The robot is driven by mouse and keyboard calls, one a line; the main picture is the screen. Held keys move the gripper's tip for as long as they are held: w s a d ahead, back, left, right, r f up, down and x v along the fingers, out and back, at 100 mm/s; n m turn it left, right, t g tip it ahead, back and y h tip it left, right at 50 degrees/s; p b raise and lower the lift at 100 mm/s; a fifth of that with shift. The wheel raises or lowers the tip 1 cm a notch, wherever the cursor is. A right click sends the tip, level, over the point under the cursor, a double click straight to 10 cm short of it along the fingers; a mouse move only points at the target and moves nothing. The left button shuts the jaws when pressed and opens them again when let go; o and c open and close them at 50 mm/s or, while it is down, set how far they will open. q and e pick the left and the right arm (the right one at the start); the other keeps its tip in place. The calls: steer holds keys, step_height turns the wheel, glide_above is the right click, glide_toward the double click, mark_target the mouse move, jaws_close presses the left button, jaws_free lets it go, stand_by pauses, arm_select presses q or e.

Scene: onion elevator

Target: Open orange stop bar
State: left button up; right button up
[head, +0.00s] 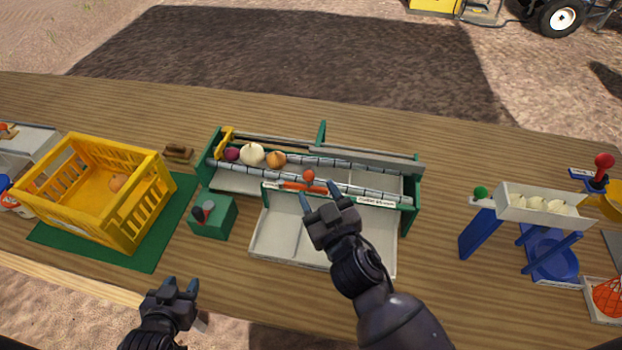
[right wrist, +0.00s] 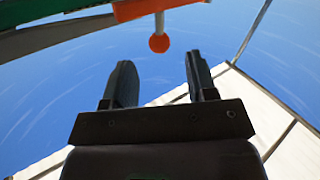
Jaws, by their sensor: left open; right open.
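The orange stop bar (head: 294,186) sits at the front of the roller conveyor (head: 330,163), with a round orange knob (head: 308,174) on it. In the right wrist view, the bar (right wrist: 150,8) and its knob (right wrist: 159,44) show at the top, just beyond my fingertips. My right gripper (head: 320,197) is open and empty, in front of the bar, over the white tray (head: 272,235). It also shows open in the right wrist view (right wrist: 160,72), its fingers apart on either side of the knob's line. My left gripper (head: 180,287) is open and empty at the table's front edge.
A red, a white and a brown onion (head: 276,160) lie on the conveyor's left part. A green box with a lever (head: 213,217) stands left of the tray. A yellow crate (head: 150,215) is farther left. A white trough on blue legs (head: 478,232) stands right.

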steer(key=shift+v, duration=1.65)
steer(key=shift+s, duration=0.1)
